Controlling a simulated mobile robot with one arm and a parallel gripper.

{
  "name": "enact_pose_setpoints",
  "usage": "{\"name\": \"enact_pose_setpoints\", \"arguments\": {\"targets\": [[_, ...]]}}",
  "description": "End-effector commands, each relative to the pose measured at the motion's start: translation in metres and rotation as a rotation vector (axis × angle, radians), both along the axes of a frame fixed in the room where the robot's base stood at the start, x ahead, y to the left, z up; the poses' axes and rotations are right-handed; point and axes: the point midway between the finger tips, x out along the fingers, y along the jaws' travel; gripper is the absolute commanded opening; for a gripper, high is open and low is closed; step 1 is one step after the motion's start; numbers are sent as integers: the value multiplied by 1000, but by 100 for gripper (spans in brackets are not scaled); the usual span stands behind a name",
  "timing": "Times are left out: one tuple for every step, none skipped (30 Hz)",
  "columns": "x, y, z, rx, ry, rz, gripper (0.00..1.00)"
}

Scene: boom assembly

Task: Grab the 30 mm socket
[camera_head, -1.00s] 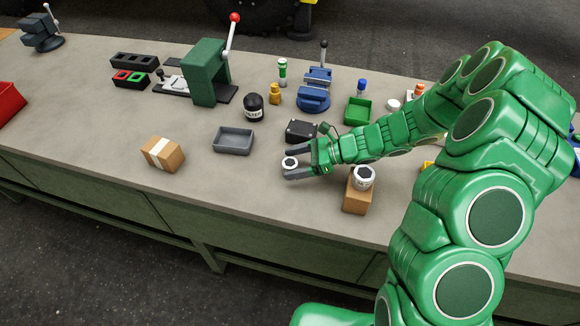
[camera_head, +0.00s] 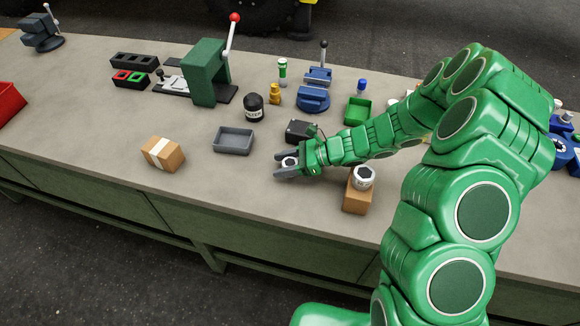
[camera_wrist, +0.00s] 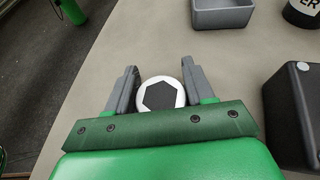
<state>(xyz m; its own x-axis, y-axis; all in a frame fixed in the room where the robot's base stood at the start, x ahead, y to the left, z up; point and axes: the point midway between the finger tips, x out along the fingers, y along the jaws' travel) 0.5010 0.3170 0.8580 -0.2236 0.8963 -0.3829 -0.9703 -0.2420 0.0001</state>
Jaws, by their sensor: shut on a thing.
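A white, round socket (camera_head: 289,163) with a dark hexagonal opening stands between the fingers of my gripper (camera_head: 281,166). In the wrist view the socket (camera_wrist: 161,94) sits between the two grey fingers, opening facing up, and my gripper (camera_wrist: 159,67) is shut on it. A second, larger-looking white socket (camera_head: 363,178) with a hex opening rests on a brown block (camera_head: 356,199) to the right of my gripper. No size marking is readable on either socket.
A dark box (camera_head: 301,131) stands just behind my gripper; a grey tray (camera_head: 233,141) is to the left. A taped carton (camera_head: 162,154) sits farther left. A blue vise (camera_head: 314,92) and green bin (camera_head: 357,111) stand behind.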

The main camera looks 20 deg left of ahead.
Motion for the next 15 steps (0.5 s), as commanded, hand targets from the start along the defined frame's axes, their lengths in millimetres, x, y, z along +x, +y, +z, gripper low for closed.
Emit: {"name": "enact_pose_setpoints", "arguments": {"targets": [[0, 0, 0, 0, 0, 0, 16], [0, 0, 0, 0, 0, 0, 16], [0, 0, 0, 0, 0, 0, 16], [0, 0, 0, 0, 0, 0, 16], [0, 0, 0, 0, 0, 0, 16], [0, 0, 0, 0, 0, 0, 16], [0, 0, 0, 0, 0, 0, 16], [0, 0, 0, 0, 0, 0, 16], [0, 0, 1, 0, 0, 0, 16], [0, 0, 2, 0, -1, 0, 16], [0, 0, 3, 0, -1, 0, 16], [0, 0, 5, 0, -1, -1, 16], [0, 0, 7, 1, -1, -1, 16], [0, 0, 10, 2, -2, 0, 16], [0, 0, 14, 2, -2, 0, 16]]}}
